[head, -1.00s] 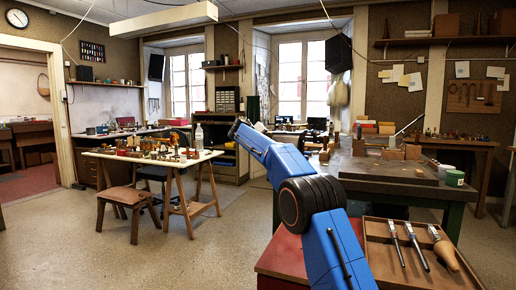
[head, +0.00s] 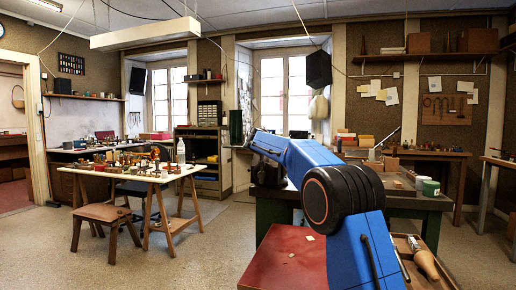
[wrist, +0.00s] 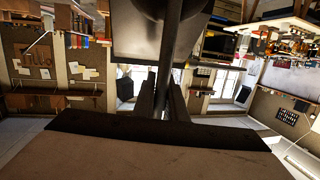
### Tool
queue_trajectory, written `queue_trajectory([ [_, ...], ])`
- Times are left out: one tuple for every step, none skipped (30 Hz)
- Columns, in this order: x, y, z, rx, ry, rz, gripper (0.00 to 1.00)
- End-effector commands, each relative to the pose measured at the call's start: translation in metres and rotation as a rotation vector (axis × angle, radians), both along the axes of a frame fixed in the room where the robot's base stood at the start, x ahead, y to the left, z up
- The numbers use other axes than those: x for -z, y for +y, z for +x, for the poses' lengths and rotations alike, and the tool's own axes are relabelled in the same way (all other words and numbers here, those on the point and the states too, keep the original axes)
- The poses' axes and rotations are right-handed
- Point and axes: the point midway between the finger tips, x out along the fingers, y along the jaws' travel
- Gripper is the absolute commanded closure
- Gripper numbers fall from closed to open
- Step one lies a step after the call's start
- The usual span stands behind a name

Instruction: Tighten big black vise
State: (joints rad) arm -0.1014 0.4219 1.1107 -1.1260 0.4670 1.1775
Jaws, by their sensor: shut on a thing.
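The big black vise (wrist: 138,32) shows as a large dark body at the top of the wrist view. Its dark handle bar (wrist: 172,62) runs down the middle of that view. My gripper (wrist: 163,96) is shut on this bar, one finger on each side of it. In the head view my blue arm reaches to the left end of the green workbench (head: 408,199). A dark shape under the arm's end there may be the vise. My arm hides the fingers and the handle in that view.
A red surface (head: 290,258) and a wooden tool tray (head: 440,278) lie close in front, the tray partly behind my arm. A white table (head: 150,174) with small parts and a wooden stool (head: 103,214) stand left. The floor between is clear.

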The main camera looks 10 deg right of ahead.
Motion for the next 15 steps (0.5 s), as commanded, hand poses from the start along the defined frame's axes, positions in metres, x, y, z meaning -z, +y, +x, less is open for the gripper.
queue_trajectory([
  [0.0012, -0.0026, -0.0019, 0.001, -0.006, 0.015, 1.00],
  [0.0015, -0.0040, -0.0025, 0.001, -0.010, 0.024, 1.00],
  [0.0018, -0.0055, -0.0033, 0.002, -0.018, 0.037, 1.00],
  [0.0017, -0.0064, -0.0037, 0.002, -0.022, 0.043, 1.00],
  [0.0017, -0.0072, -0.0041, 0.002, -0.025, 0.049, 1.00],
  [0.0017, -0.0080, -0.0046, 0.001, -0.029, 0.055, 1.00],
  [0.0019, -0.0087, -0.0048, 0.001, -0.032, 0.060, 1.00],
  [0.0020, -0.0091, -0.0052, 0.001, -0.035, 0.065, 1.00],
  [0.0022, -0.0096, -0.0054, 0.002, -0.037, 0.069, 1.00],
  [0.0023, -0.0099, -0.0056, 0.001, -0.038, 0.072, 1.00],
  [0.0023, -0.0101, -0.0058, 0.001, -0.039, 0.073, 1.00],
  [0.0024, -0.0104, -0.0059, 0.002, -0.040, 0.075, 1.00],
  [0.0024, -0.0105, -0.0059, 0.001, -0.041, 0.077, 1.00],
  [0.0024, -0.0106, -0.0060, 0.001, -0.041, 0.077, 1.00],
  [0.0025, -0.0106, -0.0060, 0.001, -0.041, 0.078, 1.00],
])
